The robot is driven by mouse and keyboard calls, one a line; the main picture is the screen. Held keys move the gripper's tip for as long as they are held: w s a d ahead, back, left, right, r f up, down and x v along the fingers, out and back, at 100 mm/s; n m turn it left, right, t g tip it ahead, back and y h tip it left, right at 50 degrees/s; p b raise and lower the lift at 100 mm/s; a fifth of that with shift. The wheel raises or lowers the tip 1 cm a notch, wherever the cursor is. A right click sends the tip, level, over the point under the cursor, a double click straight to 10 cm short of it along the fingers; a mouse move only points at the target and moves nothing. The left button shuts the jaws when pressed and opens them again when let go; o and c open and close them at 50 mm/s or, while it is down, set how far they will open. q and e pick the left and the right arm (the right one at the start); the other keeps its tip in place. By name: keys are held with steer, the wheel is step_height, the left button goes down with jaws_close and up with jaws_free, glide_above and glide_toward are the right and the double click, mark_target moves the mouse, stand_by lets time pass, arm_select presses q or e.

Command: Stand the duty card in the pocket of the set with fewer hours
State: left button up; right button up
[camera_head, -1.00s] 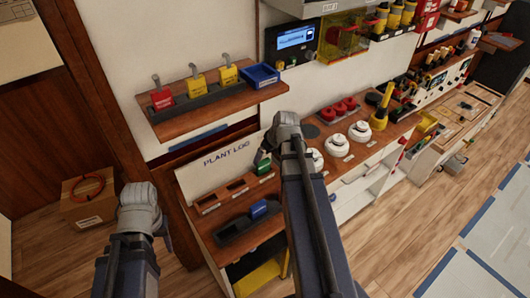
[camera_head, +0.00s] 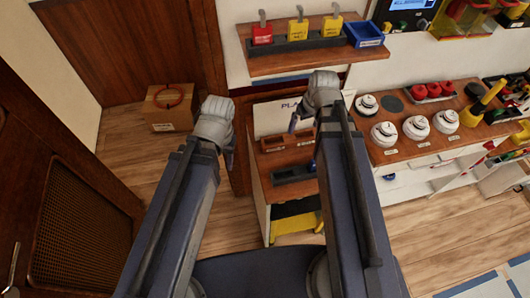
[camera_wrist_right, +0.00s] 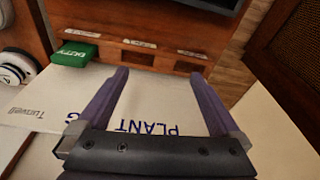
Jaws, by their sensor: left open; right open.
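The green duty card (camera_wrist_right: 80,53) sits in the left slot of a wooden strip in the right wrist view, beside two slots that look empty (camera_wrist_right: 139,44). Their small labels are too blurred to read. In the head view the strip (camera_head: 287,142) is partly covered by my right arm, and the card is hidden. My right gripper (camera_wrist_right: 155,88) is open and empty over the white PLANT LOG panel, short of the strip; it shows in the head view (camera_head: 296,124). My left gripper (camera_head: 229,155) is open and empty, left of the desk.
A dark tray (camera_head: 288,174) lies below the strip. A shelf (camera_head: 285,62) above carries red and yellow tags and a blue bin (camera_head: 363,33). White round detectors (camera_head: 384,134) stand on the counter at right. A cardboard box (camera_head: 170,107) sits on open floor at left.

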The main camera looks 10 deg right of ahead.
steer(key=s+a+g+h, duration=0.1)
steer(key=s+a, duration=0.4)
steer(key=a, duration=0.2)
steer(key=s+a+n+g+h, duration=0.1)
steer(key=s+a, duration=0.3)
steer(key=a, duration=0.4)
steer(key=shift+s+a+n, duration=0.15)
steer(key=shift+s+n, duration=0.15)
steer(key=shift+s, duration=0.05)
steer(key=shift+f, duration=0.1)
